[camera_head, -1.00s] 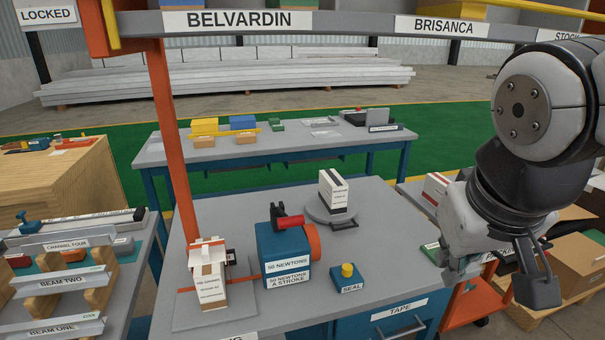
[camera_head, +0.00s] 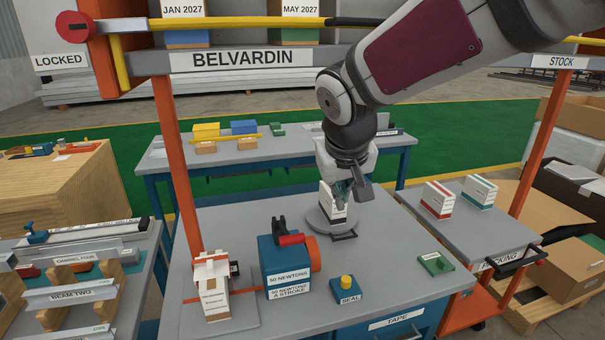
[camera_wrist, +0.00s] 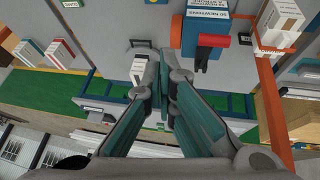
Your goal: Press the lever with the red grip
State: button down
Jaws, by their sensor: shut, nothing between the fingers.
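The red grip (camera_head: 291,239) sits on a dark lever at the top of a blue box (camera_head: 285,268) labelled "50 NEWTONS", with an orange disc on its right side. The box stands on the grey bench. In the wrist view, the red grip (camera_wrist: 213,40) shows at upper right, beside the blue box (camera_wrist: 205,18). My gripper (camera_head: 356,193) is shut and empty. In the head view it appears over the white carton (camera_head: 327,202) on the round turntable, to the right of and beyond the lever. My fingertips (camera_wrist: 162,125) are apart from the red grip.
A taped carton (camera_head: 212,288) stands left of the blue box. A yellow button on a blue "SEAL" base (camera_head: 346,289) is at front right. A small green plate (camera_head: 435,263) lies further right. An orange post (camera_head: 175,150) and overhead shelf (camera_head: 240,60) frame the bench.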

jog(key=w+a+y+p, duration=0.2)
jog(key=w+a, duration=0.2)
jog(key=a, duration=0.4)
jog(key=shift+w+a, duration=0.15)
jog(key=shift+w, duration=0.25)
jog(key=shift+f, duration=0.15)
jog(key=x, duration=0.9)
jog(key=shift+w+a+f, duration=0.1)
jog(key=shift+w+f, duration=0.05)
jog(key=shift+f, duration=0.1)
jog(key=f, duration=0.1)
jog(key=f+p, duration=0.1)
jog(key=f, duration=0.1)
jog(key=shift+s, duration=0.35)
jog(key=shift+f, duration=0.5)
jog(key=shift+f, duration=0.1)
